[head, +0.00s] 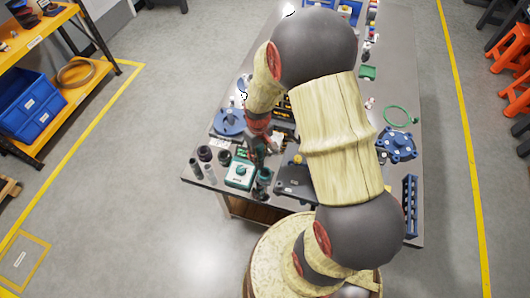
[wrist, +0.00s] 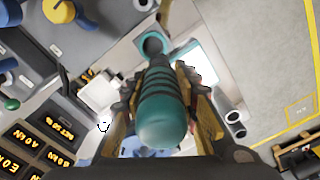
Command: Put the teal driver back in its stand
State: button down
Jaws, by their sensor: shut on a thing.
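The teal driver (wrist: 163,112) is between the fingers of my gripper (wrist: 160,92), which is shut on it. Its rounded handle end faces the wrist camera, and its far end points toward a square teal holder (wrist: 152,43) with a round opening, which looks like the stand. From this angle I cannot tell whether the driver's tip touches the holder. In the head view my gripper (head: 257,143) is over the near-left part of the table, and the holder (head: 264,176) stands near the front edge. The driver is hard to make out there.
A white-and-teal box with a knob (head: 240,173) stands left of the holder. Grey and dark cylinders (head: 196,169) stand farther left. A dark plate with a yellow knob (head: 296,178) lies to the right. A blue flanged part (head: 396,144) and a blue rack (head: 411,205) are farther right.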

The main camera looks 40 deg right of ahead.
jog(key=shift+s+d+r, duration=0.15)
jog(key=shift+s+d, duration=0.4)
jog(key=shift+s, duration=0.1)
jog(key=shift+s+d+f+b, duration=0.15)
jog(key=shift+f+b, duration=0.6)
jog(key=shift+f, duration=0.4)
jog(key=shift+s+a+f+b, duration=0.1)
jog(key=shift+s+f+b, duration=0.05)
jog(key=shift+f+b, duration=0.8)
jog(key=shift+f, duration=0.25)
jog(key=shift+f, duration=0.45)
jog(key=shift+f+b, duration=0.45)
jog(key=shift+f, duration=0.3)
dwell(0.4)
jog(key=c, duration=1.3)
grip_release()
jog(key=shift+s+f, duration=0.1)
